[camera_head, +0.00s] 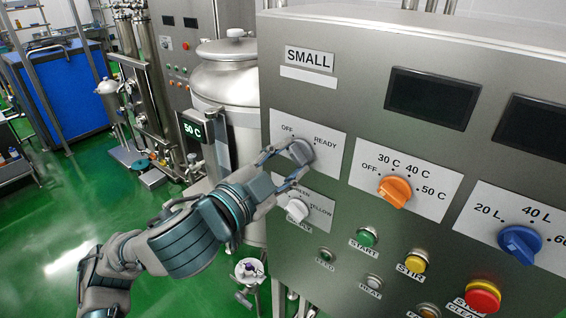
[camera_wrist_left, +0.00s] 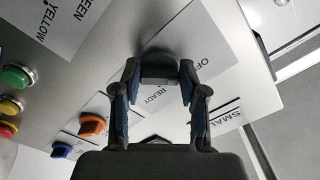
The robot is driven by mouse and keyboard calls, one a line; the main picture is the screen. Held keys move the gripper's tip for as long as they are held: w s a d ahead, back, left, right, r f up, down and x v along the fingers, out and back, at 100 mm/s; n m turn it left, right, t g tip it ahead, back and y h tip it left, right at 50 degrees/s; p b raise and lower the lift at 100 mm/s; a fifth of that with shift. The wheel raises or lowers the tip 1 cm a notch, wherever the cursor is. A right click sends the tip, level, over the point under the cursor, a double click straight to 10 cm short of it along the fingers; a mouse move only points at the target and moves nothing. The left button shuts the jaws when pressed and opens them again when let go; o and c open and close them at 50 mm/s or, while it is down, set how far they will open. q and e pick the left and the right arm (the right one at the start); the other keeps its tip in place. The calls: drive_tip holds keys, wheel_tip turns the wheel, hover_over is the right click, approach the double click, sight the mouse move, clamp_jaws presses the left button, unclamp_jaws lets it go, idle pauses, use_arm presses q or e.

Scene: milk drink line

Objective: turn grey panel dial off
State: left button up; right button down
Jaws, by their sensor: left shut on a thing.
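The grey panel dial (camera_head: 301,151) sits on a white plate marked OFF and READY, at the upper left of the steel panel. My left gripper (camera_head: 284,163) is at this dial, with its fingers on either side, shut on it. In the left wrist view the dial (camera_wrist_left: 158,69) shows dark between the two fingertips (camera_wrist_left: 158,78). The fingers hide part of the dial, so I cannot tell exactly which mark it points to. My right gripper is not in view.
An orange temperature dial (camera_head: 395,191), a blue volume dial (camera_head: 519,243) and a white dial (camera_head: 297,210) sit nearby. Green START (camera_head: 365,237), yellow (camera_head: 415,261) and red (camera_head: 482,296) buttons lie below. A steel tank (camera_head: 226,75) stands behind to the left.

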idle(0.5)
use_arm(q)
drive_tip(key=o, duration=1.1)
drive_tip(key=shift+w, duration=0.1)
drive_tip(key=shift+o, duration=0.3)
drive_tip(key=shift+w+d, duration=0.2)
drive_tip(key=shift+d, duration=0.1)
drive_tip(key=shift+s+a, duration=0.15)
drive_tip(key=shift+s, duration=0.3)
drive_tip(key=v, duration=1.1)
drive_tip(key=shift+w+a, duration=0.15)
drive_tip(key=shift+f, duration=0.1)
